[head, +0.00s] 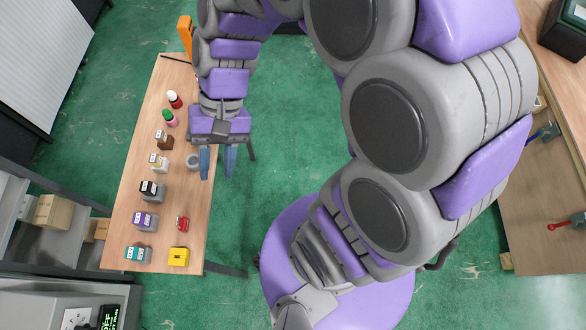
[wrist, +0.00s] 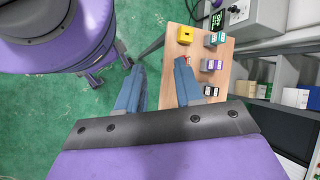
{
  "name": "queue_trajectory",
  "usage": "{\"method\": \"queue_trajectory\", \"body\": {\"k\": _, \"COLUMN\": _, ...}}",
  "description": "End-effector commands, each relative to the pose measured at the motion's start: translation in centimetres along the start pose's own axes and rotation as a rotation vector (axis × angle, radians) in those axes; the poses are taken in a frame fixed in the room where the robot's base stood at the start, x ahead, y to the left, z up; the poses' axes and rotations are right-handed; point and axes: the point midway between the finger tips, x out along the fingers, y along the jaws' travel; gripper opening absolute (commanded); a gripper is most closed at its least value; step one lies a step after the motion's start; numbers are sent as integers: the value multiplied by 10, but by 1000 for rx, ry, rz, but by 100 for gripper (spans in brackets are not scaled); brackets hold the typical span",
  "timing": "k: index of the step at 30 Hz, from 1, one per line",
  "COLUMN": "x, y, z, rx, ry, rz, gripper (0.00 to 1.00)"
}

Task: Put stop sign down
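My gripper (head: 217,175) is over the right edge of the wooden table (head: 143,102). Its two blue fingers are apart with nothing between them. The wrist view also shows my gripper (wrist: 159,66) open, with floor between the fingers. No clear stop sign shape shows. A small red item (head: 182,223) lies on the table near its right edge, below my gripper in the head view; it is too small to identify. In the wrist view the red item (wrist: 187,59) is partly covered by the right fingertip. I cannot tell whether they touch.
A yellow block (head: 179,256), teal block (head: 138,254), purple block (head: 145,220) and dark block (head: 151,190) stand on the table. A grey round part (head: 193,161) is beside my fingers. Another wooden table (head: 545,205) is at right. Green floor (head: 240,200) lies between.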

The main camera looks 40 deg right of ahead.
Motion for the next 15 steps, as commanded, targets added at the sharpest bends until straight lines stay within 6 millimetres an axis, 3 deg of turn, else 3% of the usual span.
{"method": "queue_trajectory", "body": {"k": 6, "x": -2, "y": 55, "z": 40, "rx": -120, "ry": 133, "rz": 233, "gripper": 36}}
{"method": "queue_trajectory", "body": {"k": 15, "x": -12, "y": 113, "z": 68, "rx": -202, "ry": 249, "rz": 444, "gripper": 36}}
